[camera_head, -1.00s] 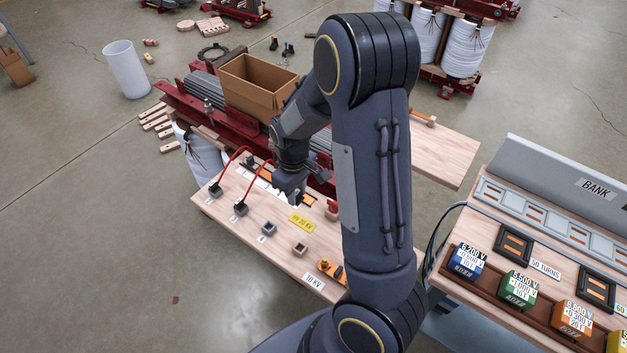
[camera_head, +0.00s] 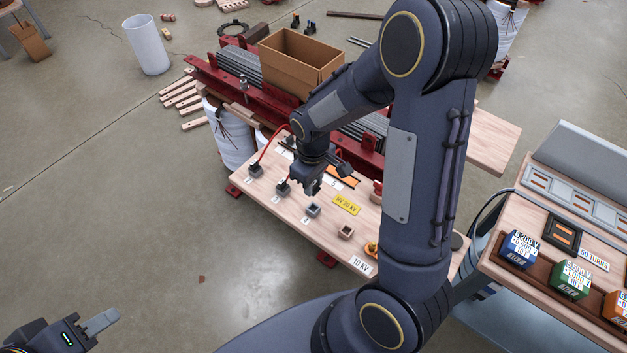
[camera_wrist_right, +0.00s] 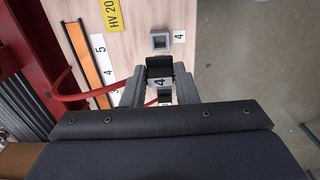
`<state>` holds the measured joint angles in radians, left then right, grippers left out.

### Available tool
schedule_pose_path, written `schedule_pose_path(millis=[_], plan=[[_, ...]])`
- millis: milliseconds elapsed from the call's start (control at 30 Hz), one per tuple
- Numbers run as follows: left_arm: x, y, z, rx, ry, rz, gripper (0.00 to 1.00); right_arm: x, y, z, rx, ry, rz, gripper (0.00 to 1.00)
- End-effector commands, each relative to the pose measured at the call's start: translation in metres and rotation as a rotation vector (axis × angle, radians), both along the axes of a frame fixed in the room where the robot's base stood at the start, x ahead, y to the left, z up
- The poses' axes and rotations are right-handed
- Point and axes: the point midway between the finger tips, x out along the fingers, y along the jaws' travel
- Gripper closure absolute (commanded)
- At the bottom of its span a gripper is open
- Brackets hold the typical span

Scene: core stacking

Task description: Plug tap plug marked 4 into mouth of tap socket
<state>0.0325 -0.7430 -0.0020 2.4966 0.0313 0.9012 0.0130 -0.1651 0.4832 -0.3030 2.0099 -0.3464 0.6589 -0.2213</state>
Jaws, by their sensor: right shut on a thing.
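The black plug marked 4 (camera_wrist_right: 158,67) is held between the fingers of my right gripper (camera_wrist_right: 153,92), its 4 label facing the wrist camera. The grey square socket with an open mouth (camera_wrist_right: 160,41) lies just beyond the plug, apart from it in the picture, with a 4 label beside it. In the head view my right gripper (camera_head: 307,188) is over the board, near the empty grey socket (camera_head: 314,210); the plug is hard to make out there. My left gripper (camera_head: 100,322) is at the lower left, away from the board; its jaw opening is unclear.
Two black plugs (camera_head: 255,170) stand in sockets left of the grey one; a red cable rises from one. A brownish socket (camera_head: 346,232) and yellow HV 20 KV plate (camera_head: 346,204) are to the right. A cardboard box (camera_head: 300,65) stands behind.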

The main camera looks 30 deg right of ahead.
Motion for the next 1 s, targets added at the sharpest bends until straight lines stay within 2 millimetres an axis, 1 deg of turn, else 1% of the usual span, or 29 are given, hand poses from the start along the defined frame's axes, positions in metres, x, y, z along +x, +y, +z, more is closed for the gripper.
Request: schedule_pose_path(millis=[33, 500, 667, 1000], plan=[[0.000, 0.000, -0.005, 0.000, 0.000, 0.000, 0.64, 0.000, 0.000, -0.006, 0.000, 0.001, 0.000, 0.96], [0.000, 0.000, -0.041, 0.000, 0.000, 0.000, 0.64, 0.000, 0.000, -0.048, 0.000, 0.002, 0.000, 0.96], [0.000, 0.000, -0.046, 0.000, 0.000, 0.000, 0.64, 0.000, 0.000, -0.054, 0.001, 0.001, 0.000, 0.96], [0.000, 0.000, -0.045, 0.000, 0.000, 0.000, 0.64, 0.000, 0.000, -0.054, 0.000, 0.000, 0.000, 0.96]])
